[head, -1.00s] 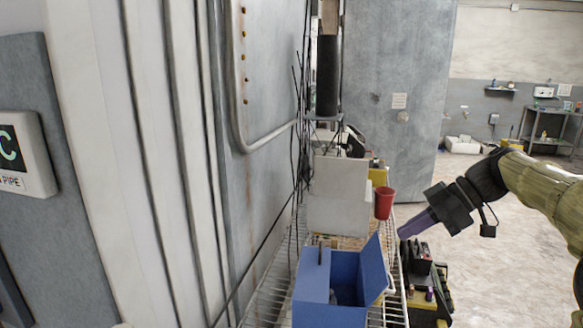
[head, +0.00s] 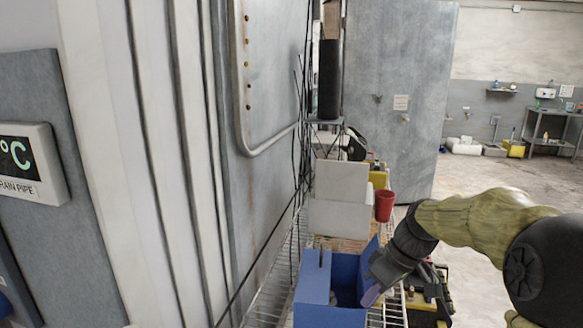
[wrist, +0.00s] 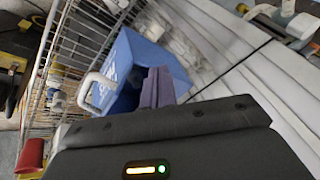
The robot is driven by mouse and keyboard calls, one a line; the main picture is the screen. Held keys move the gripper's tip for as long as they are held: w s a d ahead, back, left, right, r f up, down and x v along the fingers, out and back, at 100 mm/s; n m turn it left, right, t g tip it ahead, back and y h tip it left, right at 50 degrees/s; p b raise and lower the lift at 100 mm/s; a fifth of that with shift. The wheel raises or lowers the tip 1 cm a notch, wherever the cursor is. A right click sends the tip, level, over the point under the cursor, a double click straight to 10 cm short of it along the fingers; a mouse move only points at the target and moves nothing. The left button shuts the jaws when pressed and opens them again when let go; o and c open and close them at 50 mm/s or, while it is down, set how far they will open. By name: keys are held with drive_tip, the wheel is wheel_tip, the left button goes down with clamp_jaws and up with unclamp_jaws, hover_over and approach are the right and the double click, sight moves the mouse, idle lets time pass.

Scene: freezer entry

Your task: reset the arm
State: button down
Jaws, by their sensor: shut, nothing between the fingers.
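My arm reaches in from the right of the head view.
The box stands on a wire shelf (head: 270,300) beside the freezer wall. A red cup (head: 384,205) and white boxes (head: 340,200) stand behind it. A dark and yellow tool case (head: 432,300) is at the right.

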drive_tip(key=s+f+m+t+h+p, duration=0.1)
drive_tip(key=s+f+m+h, duration=0.1)
drive_tip(key=s+f+m, duration=0.2)
drive_tip(key=s+a+f+m+h+p, duration=0.1)
drive_tip(key=s+f+m, duration=0.3)
drive_tip(key=s, duration=0.5)
drive_tip(key=shift+s+f+t+h, duration=0.2)
drive_tip(key=shift+f+t+h, duration=0.15)
drive_tip(key=shift+h, duration=0.45)
drive_tip(key=shift+w+a, duration=0.1)
